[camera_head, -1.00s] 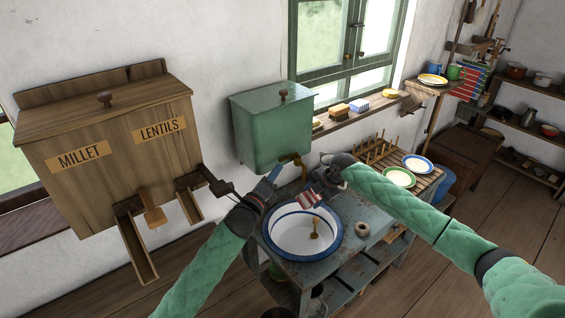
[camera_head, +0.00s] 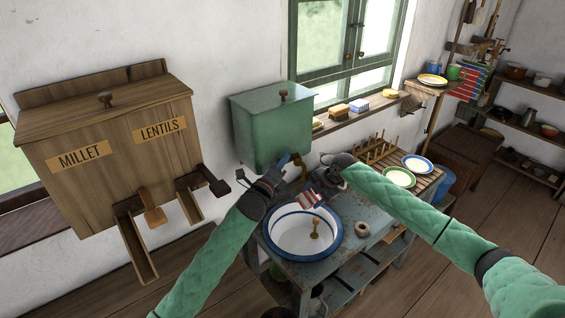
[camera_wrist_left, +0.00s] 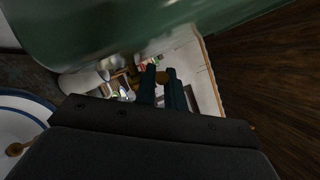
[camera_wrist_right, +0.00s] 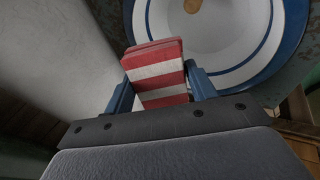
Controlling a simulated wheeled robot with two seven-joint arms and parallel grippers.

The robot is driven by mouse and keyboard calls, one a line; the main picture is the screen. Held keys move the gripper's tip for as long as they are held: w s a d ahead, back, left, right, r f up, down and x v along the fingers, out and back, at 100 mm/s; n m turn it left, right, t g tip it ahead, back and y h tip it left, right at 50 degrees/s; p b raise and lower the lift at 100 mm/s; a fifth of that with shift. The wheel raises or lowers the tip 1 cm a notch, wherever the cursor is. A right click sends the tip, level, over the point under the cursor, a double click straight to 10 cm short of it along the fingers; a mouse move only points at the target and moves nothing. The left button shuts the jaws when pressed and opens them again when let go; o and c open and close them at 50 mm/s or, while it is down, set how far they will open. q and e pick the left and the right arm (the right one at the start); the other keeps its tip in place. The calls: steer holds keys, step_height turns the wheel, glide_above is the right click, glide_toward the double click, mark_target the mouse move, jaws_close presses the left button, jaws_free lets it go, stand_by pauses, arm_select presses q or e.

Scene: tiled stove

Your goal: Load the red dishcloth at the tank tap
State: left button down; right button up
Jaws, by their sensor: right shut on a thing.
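The green tank (camera_head: 270,130) hangs on the wall above the basin, with a brass tap (camera_head: 300,172) at its lower front. My left gripper (camera_head: 287,160) is at the tap, just under the tank. In the left wrist view its two dark fingers (camera_wrist_left: 161,72) are a little apart, with brass of the tap (camera_wrist_left: 163,78) showing at the tips; contact is unclear. My right gripper (camera_head: 318,194) is shut on the folded red-and-white striped dishcloth (camera_head: 308,201), held above the basin. The dishcloth (camera_wrist_right: 158,74) sits between the blue fingers in the right wrist view.
The white, blue-rimmed basin (camera_head: 285,247) stands below on a worn blue washstand (camera_head: 355,205). A wooden hopper (camera_head: 105,160) with chutes is left of my left arm. A plate rack (camera_head: 380,150) and plates (camera_head: 399,177) stand to the right. Sponges (camera_head: 350,108) line the windowsill.

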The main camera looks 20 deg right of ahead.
arm_select(q)
steer(key=shift+f, duration=0.1)
steer(key=shift+s+d+n+t+y, duration=0.2)
steer(key=shift+s+n+t+y, duration=0.1)
steer(key=shift+n+t+y, duration=0.35)
steer(key=shift+s+d+n+t+y, duration=0.15)
steer(key=shift+s+n+t+y, duration=0.2)
steer(key=shift+y, duration=0.4)
steer(key=shift+t, duration=0.3)
steer(key=c, duration=1.8)
jaws_free()
steer(key=shift+o, duration=0.2)
steer(key=shift+w, duration=0.1)
step_height(320, 180, up, 10)
steer(key=shift+f, duration=0.1)
